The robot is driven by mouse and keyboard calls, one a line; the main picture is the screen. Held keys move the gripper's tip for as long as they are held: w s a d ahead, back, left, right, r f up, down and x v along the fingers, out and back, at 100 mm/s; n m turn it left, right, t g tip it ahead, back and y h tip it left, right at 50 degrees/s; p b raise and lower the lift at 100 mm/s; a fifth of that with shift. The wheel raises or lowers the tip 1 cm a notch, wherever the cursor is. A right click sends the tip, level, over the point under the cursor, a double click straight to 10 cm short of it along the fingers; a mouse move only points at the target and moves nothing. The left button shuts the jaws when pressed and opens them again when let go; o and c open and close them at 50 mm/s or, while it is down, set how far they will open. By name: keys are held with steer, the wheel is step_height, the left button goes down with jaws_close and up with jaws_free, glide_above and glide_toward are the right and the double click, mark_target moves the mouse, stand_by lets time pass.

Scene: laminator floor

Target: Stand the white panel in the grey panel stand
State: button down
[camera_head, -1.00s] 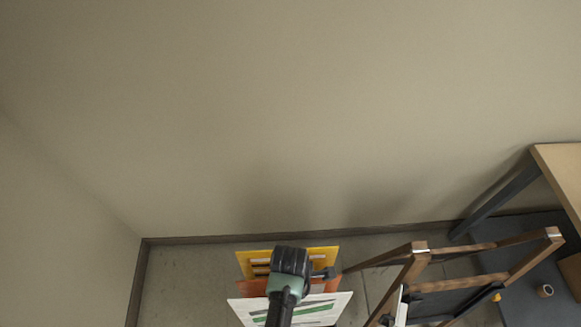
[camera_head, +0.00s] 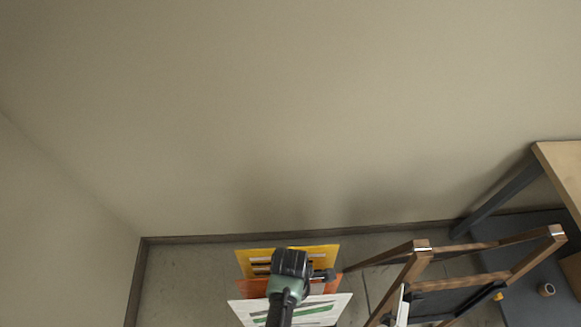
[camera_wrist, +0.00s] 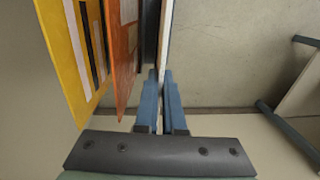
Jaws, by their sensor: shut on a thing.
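The white panel (camera_head: 243,311), with green and dark stripes, stands upright in front of an orange panel (camera_head: 252,287) and a yellow panel (camera_head: 262,253) in the head view. My gripper (camera_wrist: 161,80) is shut on the white panel, which shows edge-on between its blue fingers in the wrist view (camera_wrist: 166,38). In the head view my wrist hides the fingertips and part of the panels. A dark grey upright strip (camera_wrist: 150,30) stands just left of the white panel in the wrist view; I cannot tell if it belongs to the grey panel stand. The panels' lower edges are hidden.
A brown wooden frame (camera_head: 413,265) stands close to the right of the panels. A table (camera_head: 561,170) with dark legs is at the far right, with a small roll (camera_head: 546,290) on the dark surface below. The wall rises behind; bare floor (camera_head: 190,280) lies left.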

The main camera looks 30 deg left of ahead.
steer(key=shift+s+f+b, duration=0.1)
steer(key=shift+f+b, duration=0.2)
steer(key=shift+f, duration=0.45)
steer(key=shift+s+d+f+b, duration=0.1)
steer(key=shift+f+b, duration=1.05)
steer(key=shift+f, duration=0.4)
steer(key=shift+s+d+f+b, duration=0.1)
steer(key=shift+s+f+b, duration=0.05)
steer(key=shift+f+b, duration=1.2)
steer(key=shift+s+d+f+b, duration=0.1)
steer(key=shift+f+b, duration=0.8)
steer(key=shift+f, duration=0.85)
steer(key=c, duration=0.9)
jaws_free()
steer(key=shift+c, duration=0.2)
steer(key=shift+r, duration=0.15)
